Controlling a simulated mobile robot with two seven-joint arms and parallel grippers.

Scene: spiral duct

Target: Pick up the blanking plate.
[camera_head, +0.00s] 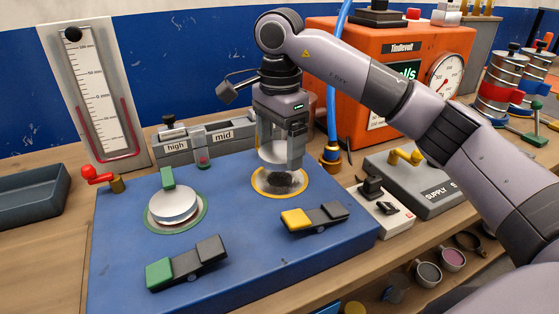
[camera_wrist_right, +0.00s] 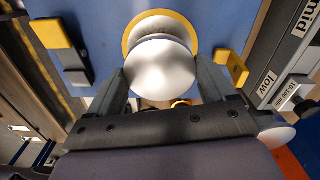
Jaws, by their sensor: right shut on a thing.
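The blanking plate (camera_head: 272,152) is a pale round disc between the fingers of my right gripper (camera_head: 281,158). My right gripper is shut on it and holds it above a yellow-ringed port (camera_head: 264,190) on the blue panel. The port's middle looks dark in the head view. In the wrist view the plate (camera_wrist_right: 160,70) is a white disc between the two fingers (camera_wrist_right: 160,88), with another pale round surface behind it inside the yellow ring (camera_wrist_right: 128,40). The fingers partly hide the plate in the head view. My left gripper is not in view.
A second pale disc (camera_head: 173,205) sits in a green-ringed port at the left. Yellow-black (camera_head: 314,217) and green-black (camera_head: 187,264) clamps lie on the blue panel (camera_head: 240,270). A slider box (camera_head: 207,143) stands behind, an orange Tindevolt unit (camera_head: 400,50) behind right, a supply box (camera_head: 425,185) at right.

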